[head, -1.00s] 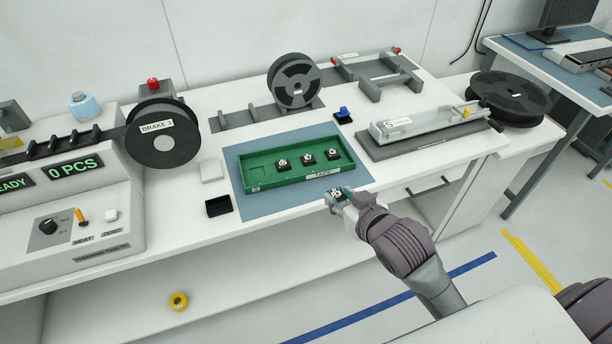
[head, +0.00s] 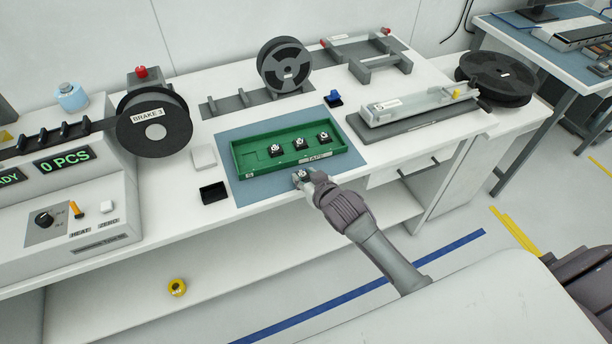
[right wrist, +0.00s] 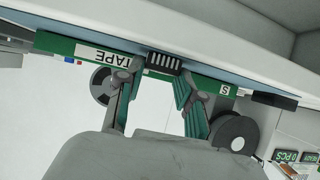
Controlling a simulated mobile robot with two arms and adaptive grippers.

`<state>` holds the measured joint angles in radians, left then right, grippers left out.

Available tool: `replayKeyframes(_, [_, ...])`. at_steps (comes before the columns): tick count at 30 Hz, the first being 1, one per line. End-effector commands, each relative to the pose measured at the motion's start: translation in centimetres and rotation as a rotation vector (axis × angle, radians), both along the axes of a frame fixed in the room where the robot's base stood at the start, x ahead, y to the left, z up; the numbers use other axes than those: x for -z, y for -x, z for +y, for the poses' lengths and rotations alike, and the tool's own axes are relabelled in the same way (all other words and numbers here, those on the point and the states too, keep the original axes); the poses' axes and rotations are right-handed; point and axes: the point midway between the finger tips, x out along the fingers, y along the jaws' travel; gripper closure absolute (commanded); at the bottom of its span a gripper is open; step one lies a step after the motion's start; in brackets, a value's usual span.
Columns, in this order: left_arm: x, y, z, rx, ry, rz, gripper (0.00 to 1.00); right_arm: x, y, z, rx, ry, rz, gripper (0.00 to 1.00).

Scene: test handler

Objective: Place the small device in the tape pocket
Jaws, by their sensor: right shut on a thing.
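The green tray labelled TAPE (head: 240,166) lies on a blue mat on the bench. Its leftmost pocket (head: 250,155) looks empty. Three small black devices with white tops sit in the other pockets, the nearest to that pocket being the left device (head: 275,149). My right gripper (head: 303,179) is at the tray's front edge, left of the TAPE label, shut on a small device (head: 299,175). In the right wrist view the held device (right wrist: 164,63) shows as a dark body with pale leads between the fingertips (right wrist: 160,75), against the tray's front wall (right wrist: 205,81). My left gripper is not in view.
A black open box (head: 213,193) and a white block (head: 203,157) stand left of the blue mat (head: 228,137). A grey fixture (head: 420,108) lies to the right, with a small blue part (head: 333,99) and a reel (head: 286,66) behind. The labelled machine (head: 80,205) fills the left.

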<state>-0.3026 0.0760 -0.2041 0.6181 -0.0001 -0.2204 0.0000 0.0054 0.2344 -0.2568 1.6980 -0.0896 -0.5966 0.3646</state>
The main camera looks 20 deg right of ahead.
Motion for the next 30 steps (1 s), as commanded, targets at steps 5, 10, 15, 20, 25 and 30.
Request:
replayKeyframes(5, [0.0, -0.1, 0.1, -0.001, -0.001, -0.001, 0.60, 0.0, 0.0, 0.0, -0.001, -0.001, -0.002, 0.88])
replayKeyframes(10, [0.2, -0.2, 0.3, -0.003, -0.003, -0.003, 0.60, 0.4, 0.0, 0.0, -0.001, -0.001, -0.001, 0.88])
replayKeyframes(15, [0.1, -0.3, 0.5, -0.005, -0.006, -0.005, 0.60, 0.4, 0.0, 0.0, -0.001, -0.001, -0.001, 0.40])
replayKeyframes(20, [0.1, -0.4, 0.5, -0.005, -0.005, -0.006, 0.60, 0.3, 0.0, 0.0, 0.000, 0.000, -0.001, 0.38])
replayKeyframes(25, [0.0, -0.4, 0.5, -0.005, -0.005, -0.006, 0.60, 0.1, 0.0, 0.0, 0.000, 0.000, -0.001, 0.38])
replayKeyframes(30, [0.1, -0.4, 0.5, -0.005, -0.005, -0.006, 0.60, -0.7, 1.5, -0.1, -0.001, -0.001, -0.001, 0.38])
